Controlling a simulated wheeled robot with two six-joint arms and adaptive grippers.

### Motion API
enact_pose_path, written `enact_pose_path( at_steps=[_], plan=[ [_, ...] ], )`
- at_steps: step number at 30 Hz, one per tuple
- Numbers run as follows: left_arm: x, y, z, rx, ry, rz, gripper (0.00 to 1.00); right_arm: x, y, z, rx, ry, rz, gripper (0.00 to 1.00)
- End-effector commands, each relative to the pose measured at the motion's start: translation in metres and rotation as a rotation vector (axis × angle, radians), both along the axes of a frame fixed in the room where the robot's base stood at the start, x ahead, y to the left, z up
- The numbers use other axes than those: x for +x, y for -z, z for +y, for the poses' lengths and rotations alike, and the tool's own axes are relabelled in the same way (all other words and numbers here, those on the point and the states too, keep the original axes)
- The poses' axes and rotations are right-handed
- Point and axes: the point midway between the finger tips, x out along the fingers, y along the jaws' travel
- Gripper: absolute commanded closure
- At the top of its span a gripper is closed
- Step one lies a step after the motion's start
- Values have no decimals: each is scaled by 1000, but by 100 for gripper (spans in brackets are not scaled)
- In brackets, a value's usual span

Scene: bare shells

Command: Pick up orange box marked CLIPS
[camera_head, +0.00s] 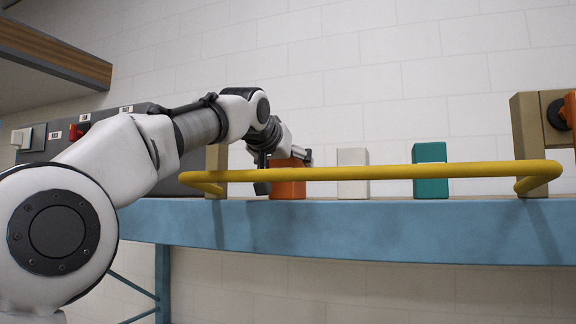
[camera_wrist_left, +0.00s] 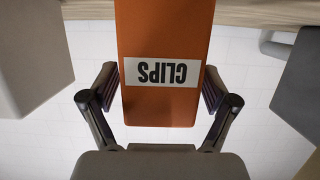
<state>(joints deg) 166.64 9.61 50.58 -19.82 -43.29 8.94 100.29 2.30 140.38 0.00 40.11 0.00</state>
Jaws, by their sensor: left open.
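The orange box (camera_head: 288,190) stands upright on the blue shelf, partly hidden by my left gripper and the yellow rail. In the left wrist view the orange box (camera_wrist_left: 163,35) shows its white label, CLIPS, upside down. My left gripper (camera_head: 288,160) reaches over the rail to the box. In the wrist view its open fingers (camera_wrist_left: 160,92) stand on either side of the box's end, very close to its sides. I cannot tell whether they touch it. My right gripper is not in view.
A yellow rail (camera_head: 400,171) runs along the front of the blue shelf (camera_head: 400,228), between tan posts. A white box (camera_head: 352,160) and a teal box (camera_head: 430,152) stand to the right with gaps between. A dark grey panel (camera_head: 95,150) is at the left, below a wooden shelf (camera_head: 50,50).

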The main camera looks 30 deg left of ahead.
Motion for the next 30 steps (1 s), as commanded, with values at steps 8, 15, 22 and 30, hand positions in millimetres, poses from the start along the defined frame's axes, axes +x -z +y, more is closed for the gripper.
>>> enact_pose_path(
  at_steps=[8, 15, 22, 30],
  plan=[
    [6, 2, 1, 0, 0, -2, 21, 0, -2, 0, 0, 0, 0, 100],
    [6, 2, 1, 0, 0, -2, 80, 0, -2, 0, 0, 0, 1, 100],
    [5, 1, 1, 1, 0, -3, 80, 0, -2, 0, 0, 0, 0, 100],
    [-4, -7, -3, 2, 0, -4, 81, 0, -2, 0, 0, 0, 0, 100]
  ],
)
